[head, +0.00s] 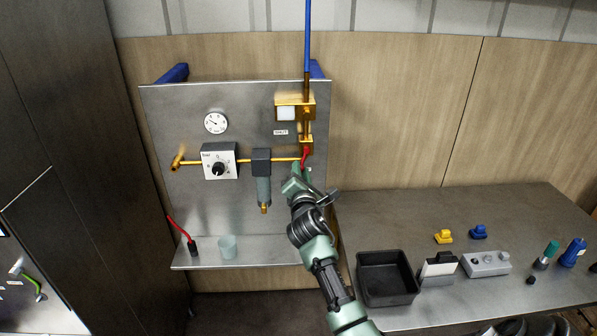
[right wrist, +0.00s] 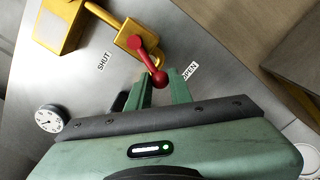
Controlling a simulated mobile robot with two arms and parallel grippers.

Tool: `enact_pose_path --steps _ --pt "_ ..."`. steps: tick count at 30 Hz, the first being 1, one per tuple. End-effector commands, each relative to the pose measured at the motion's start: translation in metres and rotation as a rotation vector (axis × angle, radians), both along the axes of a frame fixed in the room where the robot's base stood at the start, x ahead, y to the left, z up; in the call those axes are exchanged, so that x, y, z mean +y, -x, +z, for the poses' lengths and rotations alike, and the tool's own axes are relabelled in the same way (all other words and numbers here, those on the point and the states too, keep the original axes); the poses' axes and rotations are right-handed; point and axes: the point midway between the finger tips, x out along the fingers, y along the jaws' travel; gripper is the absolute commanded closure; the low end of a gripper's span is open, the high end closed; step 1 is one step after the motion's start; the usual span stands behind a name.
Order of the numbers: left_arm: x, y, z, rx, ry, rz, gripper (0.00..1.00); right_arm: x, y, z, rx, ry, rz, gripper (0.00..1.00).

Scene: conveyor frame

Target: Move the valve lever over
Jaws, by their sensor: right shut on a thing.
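The red valve lever (head: 306,153) is on the brass valve (head: 306,140) at the upper right of the grey panel. In the right wrist view the lever (right wrist: 149,62) runs from its pivot on the brass valve body (right wrist: 134,38) to its knobbed end between my fingertips. A SHUT label (right wrist: 104,61) is left of the lever, and an OPEN label (right wrist: 190,71) is close on the right of its end. My right gripper (head: 302,168) is shut on the lever's end; it also shows in the right wrist view (right wrist: 162,82). My left gripper is not in view.
The panel (head: 185,115) carries a round gauge (head: 215,123), a dial box (head: 219,161) and a filter (head: 262,175). A black tray (head: 387,278) and several small parts are on the right bench.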

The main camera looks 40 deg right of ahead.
Motion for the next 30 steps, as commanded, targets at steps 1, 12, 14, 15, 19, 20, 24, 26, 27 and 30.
enact_pose_path --steps 1,12,14,15,19,20,24,26,27,30 --pt "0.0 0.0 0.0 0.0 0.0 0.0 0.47 -0.001 0.0 -0.001 0.002 -0.001 -0.002 1.0" --pt "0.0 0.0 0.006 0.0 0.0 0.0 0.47 -0.014 0.008 -0.003 0.003 -0.001 -0.005 1.0" --pt "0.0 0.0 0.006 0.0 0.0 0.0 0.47 -0.016 0.009 -0.004 0.003 -0.001 -0.006 1.0" --pt "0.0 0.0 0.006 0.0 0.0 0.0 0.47 -0.016 0.01 -0.004 0.003 -0.001 -0.006 1.0" --pt "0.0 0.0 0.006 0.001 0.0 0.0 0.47 -0.016 0.009 -0.003 0.001 -0.001 -0.006 1.0" --pt "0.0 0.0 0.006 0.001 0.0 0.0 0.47 -0.016 0.009 -0.003 0.001 -0.001 -0.006 1.0" --pt "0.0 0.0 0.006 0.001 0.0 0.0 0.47 -0.016 0.009 -0.003 -0.001 -0.001 -0.004 0.52" --pt "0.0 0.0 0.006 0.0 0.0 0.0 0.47 -0.015 0.009 -0.003 0.001 0.0 -0.004 0.52" --pt "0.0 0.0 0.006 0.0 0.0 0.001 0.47 -0.015 0.009 -0.003 0.0 0.0 -0.003 0.52" --pt "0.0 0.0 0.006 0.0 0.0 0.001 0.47 -0.014 0.009 -0.003 0.001 0.0 -0.002 0.52"
